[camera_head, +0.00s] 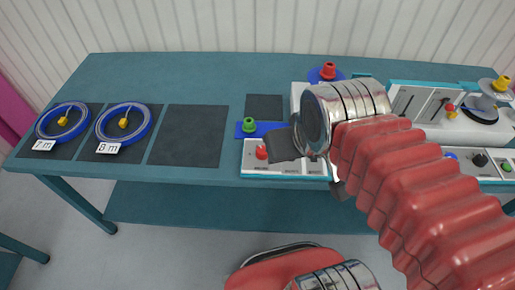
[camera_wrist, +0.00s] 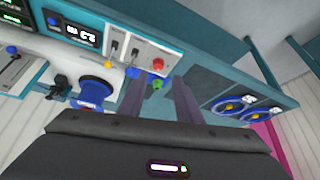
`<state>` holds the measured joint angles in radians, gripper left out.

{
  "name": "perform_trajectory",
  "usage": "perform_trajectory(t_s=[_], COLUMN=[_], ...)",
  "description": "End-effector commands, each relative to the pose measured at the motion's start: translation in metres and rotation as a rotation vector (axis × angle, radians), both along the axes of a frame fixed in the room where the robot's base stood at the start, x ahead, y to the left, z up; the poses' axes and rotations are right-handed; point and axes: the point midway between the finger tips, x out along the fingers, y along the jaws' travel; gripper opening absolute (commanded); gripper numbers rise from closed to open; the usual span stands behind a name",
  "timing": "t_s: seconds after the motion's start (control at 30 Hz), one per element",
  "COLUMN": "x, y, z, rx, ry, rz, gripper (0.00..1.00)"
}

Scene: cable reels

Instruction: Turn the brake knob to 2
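No label reading "brake" is legible, so I cannot tell which control is the brake knob. A black knob (camera_head: 480,160) is on the front panel at the right. A red knob (camera_head: 262,152) is on the left front panel, and it also shows in the wrist view (camera_wrist: 158,64). My gripper (camera_wrist: 160,78) has its two fingers apart with nothing between them. In the head view its dark body is beside the red knob, mostly hidden by my wrist. My arm hides the middle of the panels.
Two blue reels, marked 7 m (camera_head: 64,121) and 8 m (camera_head: 124,124), lie on dark mats at the left. An empty mat (camera_head: 188,136) is beside them. A green knob (camera_head: 249,125) on a blue piece stands behind the red knob. A reel (camera_head: 488,103) is at the right.

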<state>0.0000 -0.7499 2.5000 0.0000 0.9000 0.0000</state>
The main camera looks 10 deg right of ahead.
Motion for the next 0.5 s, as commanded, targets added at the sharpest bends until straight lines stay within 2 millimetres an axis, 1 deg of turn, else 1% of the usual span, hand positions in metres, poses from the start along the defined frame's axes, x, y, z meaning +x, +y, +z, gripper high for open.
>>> perform_trajectory(t_s=[0.3,0.5], x=[0.0,0.0036], y=[0.0,-0.0001], z=[0.0,0.0013], rx=[0.0,-0.012], ry=[0.0,0.009], rz=[0.0,0.022], gripper=[0.31,0.45])
